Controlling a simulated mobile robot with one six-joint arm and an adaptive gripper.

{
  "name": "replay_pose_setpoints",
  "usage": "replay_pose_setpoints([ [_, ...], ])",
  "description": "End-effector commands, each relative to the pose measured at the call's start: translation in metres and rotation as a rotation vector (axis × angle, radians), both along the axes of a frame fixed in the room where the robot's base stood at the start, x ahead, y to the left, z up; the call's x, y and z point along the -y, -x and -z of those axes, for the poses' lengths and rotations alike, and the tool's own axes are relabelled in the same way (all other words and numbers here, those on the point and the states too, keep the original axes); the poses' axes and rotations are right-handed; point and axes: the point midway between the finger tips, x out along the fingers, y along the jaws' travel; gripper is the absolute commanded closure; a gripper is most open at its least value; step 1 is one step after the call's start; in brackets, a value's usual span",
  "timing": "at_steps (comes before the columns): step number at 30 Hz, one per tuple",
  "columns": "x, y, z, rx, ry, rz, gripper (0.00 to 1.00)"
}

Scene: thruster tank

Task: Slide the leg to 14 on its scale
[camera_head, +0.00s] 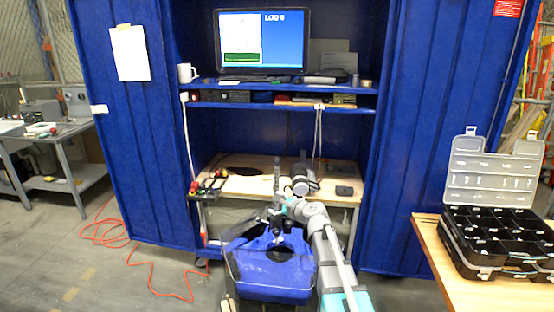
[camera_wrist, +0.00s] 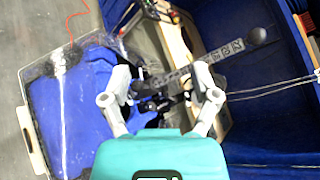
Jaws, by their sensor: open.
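The leg is a grey bar with dark scale markings, and in the wrist view (camera_wrist: 228,50) it runs up to the right and ends in a dark ball. Its numbers are too small to read. In the head view the leg (camera_head: 277,178) stands upright above the blue tank (camera_head: 262,278). My gripper (camera_wrist: 163,80) is open, its two pale fingers spread on either side of the bar's lower part and a dark clamp-like piece (camera_wrist: 150,103). I cannot tell whether a finger touches the bar. In the head view my gripper is small and partly hidden beside the leg.
A wooden bench (camera_head: 235,185) with tools stands behind the tank. Above it are blue shelves with a monitor (camera_head: 262,40) and hanging white cables (camera_head: 318,130). A black compartment case (camera_head: 500,240) lies open on a table at right. An orange cord (camera_head: 150,275) lies on the floor at left.

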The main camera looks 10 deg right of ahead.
Motion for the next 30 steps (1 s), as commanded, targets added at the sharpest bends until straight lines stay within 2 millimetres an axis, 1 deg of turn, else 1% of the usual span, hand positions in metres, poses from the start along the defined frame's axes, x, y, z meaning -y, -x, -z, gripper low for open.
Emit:
replay_pose_setpoints([
  [1, 0.011, -0.017, -0.015, -0.003, -0.101, 0.061, 0.22],
  [3, 0.026, -0.032, -0.029, -0.011, -0.245, 0.139, 0.22],
  [6, 0.045, -0.049, -0.045, -0.022, -0.424, 0.227, 0.22],
  [9, 0.060, -0.060, -0.055, -0.031, -0.559, 0.291, 0.22],
  [12, 0.070, -0.065, -0.060, -0.037, -0.639, 0.327, 0.22],
  [16, 0.074, -0.067, -0.062, -0.040, -0.678, 0.345, 0.22],
  [25, 0.074, -0.067, -0.061, -0.039, -0.676, 0.344, 0.22],
  [30, 0.073, -0.072, -0.061, -0.040, -0.675, 0.343, 0.22],
])
